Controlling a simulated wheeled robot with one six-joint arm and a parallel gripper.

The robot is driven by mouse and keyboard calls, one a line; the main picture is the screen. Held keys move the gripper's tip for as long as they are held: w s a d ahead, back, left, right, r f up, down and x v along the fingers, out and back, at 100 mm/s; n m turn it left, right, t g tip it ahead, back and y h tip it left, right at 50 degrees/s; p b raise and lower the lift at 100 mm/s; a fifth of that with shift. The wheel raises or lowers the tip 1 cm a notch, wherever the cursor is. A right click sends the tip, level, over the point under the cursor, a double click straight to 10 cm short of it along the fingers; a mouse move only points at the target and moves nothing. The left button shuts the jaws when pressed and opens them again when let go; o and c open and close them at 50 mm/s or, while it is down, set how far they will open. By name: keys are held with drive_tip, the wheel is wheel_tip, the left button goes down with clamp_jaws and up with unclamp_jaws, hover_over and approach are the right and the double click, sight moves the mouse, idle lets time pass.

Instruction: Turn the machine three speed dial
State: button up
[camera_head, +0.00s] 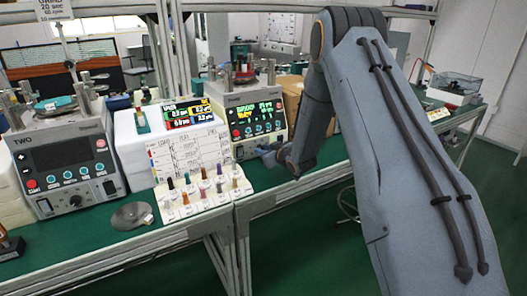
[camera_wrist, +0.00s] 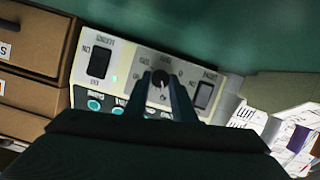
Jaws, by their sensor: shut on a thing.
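Machine three (camera_head: 238,99) is a pale box with a dark lit display, standing on the green bench in the middle of the head view. My gripper (camera_head: 266,150) is at the lower front of this machine. In the wrist view the speed dial (camera_wrist: 160,78) is a small dark knob with a light mark, set in the pale panel (camera_wrist: 128,58) with printing around it. My gripper (camera_wrist: 160,86) has one finger on each side of the dial and is shut on it. In the head view my gripper and wrist hide the dial.
A rocker switch (camera_wrist: 98,62) and another switch (camera_wrist: 203,95) flank the dial, with teal buttons (camera_wrist: 94,104) nearby. Machine two (camera_head: 68,165) stands left. A rack of coloured-top bottles (camera_head: 205,199) and a white chart (camera_head: 188,152) stand left of my gripper. Brown drawers (camera_wrist: 33,40) edge the wrist view.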

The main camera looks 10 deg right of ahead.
drive_tip(key=m+y, duration=0.2)
drive_tip(key=m, duration=0.2)
drive_tip(key=shift+w+d+f+m+g+y, duration=0.1)
drive_tip(key=shift+d+m+g+y, duration=0.25)
drive_tip(key=shift+m+g+y, duration=0.05)
drive_tip(key=m+y, duration=0.1)
drive_tip(key=m, duration=0.2)
drive_tip(key=shift+d+f+m+y, duration=0.1)
drive_tip(key=shift+f+m+y, duration=0.05)
drive_tip(key=shift+m+y, duration=0.2)
drive_tip(key=shift+w, duration=0.1)
drive_tip(key=o, duration=1.1)
drive_tip(key=shift+c, duration=0.2)
drive_tip(key=shift+b+v, duration=0.55)
drive_tip(key=shift+v, duration=3.4)
